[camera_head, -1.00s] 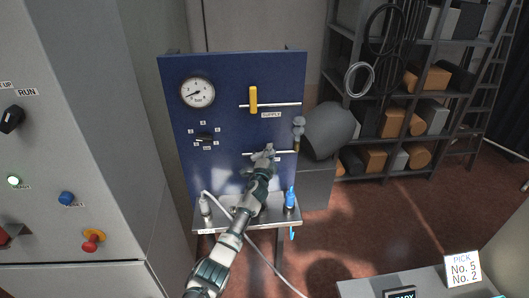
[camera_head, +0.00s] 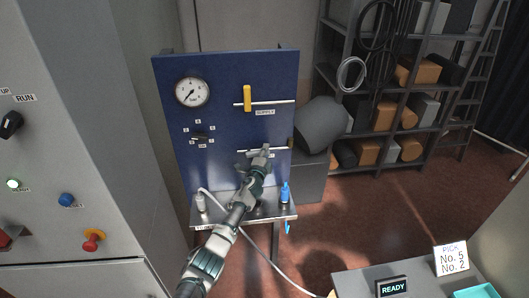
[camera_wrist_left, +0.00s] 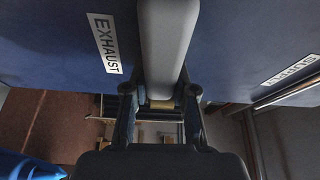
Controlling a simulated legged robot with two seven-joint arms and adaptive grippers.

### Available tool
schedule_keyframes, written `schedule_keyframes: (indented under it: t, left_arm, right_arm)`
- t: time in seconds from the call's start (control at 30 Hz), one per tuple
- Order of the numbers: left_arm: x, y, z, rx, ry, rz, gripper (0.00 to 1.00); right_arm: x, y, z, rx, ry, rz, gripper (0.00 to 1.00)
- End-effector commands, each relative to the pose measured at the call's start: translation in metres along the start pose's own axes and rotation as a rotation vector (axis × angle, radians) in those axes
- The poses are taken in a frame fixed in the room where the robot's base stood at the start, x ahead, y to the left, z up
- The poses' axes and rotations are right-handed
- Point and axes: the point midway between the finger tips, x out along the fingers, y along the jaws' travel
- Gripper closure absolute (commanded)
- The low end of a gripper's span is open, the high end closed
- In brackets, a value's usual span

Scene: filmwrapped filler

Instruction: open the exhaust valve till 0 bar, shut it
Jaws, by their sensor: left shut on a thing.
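The blue valve panel (camera_head: 225,75) stands ahead. Its round pressure gauge (camera_head: 192,92) has the needle pointing to the lower left; its exact reading is too small to tell. My left gripper (camera_head: 264,152) is at the lower pipe, covering most of the exhaust valve in the head view. In the left wrist view the grey exhaust handle (camera_wrist_left: 165,45) runs between my left fingers (camera_wrist_left: 160,98), which are shut on it. The EXHAUST label (camera_wrist_left: 104,43) is beside it. My right gripper is not in view.
The yellow supply handle (camera_head: 247,98) stands upright across the upper pipe, above my gripper. A small selector knob (camera_head: 200,138) is at left. A blue bottle (camera_head: 285,193) and a pale one (camera_head: 200,202) stand on the shelf (camera_head: 240,213). A grey cabinet (camera_head: 75,100) is close at left.

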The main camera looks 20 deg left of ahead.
Motion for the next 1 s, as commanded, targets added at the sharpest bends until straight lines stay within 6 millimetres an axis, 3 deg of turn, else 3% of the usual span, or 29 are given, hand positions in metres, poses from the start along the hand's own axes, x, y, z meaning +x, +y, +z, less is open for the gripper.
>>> schedule_keyframes:
  t: [0.03, 0.1, 0.13, 0.57, 0.77, 1.0]
  left_arm:
    - [-0.001, 0.005, -0.006, -0.005, 0.01, 0.006, 0.67]
    - [-0.001, 0.005, -0.006, -0.005, 0.009, 0.006, 0.49]
    - [-0.001, 0.005, -0.005, -0.005, 0.008, 0.005, 0.48]
    - [-0.007, 0.001, 0.003, -0.004, 0.0, -0.002, 0.48]
    - [-0.033, 0.003, 0.0, 0.0, 0.007, 0.002, 0.48]
    - [-0.078, 0.005, -0.001, -0.002, 0.006, 0.004, 0.48]
  right_arm:
    - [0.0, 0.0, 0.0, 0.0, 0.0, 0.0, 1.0]
    - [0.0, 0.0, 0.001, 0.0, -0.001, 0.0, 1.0]
    - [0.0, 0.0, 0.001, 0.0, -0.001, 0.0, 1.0]
    - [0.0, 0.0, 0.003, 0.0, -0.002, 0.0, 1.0]
    - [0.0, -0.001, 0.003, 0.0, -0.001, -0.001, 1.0]
    - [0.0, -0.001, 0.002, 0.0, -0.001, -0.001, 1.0]
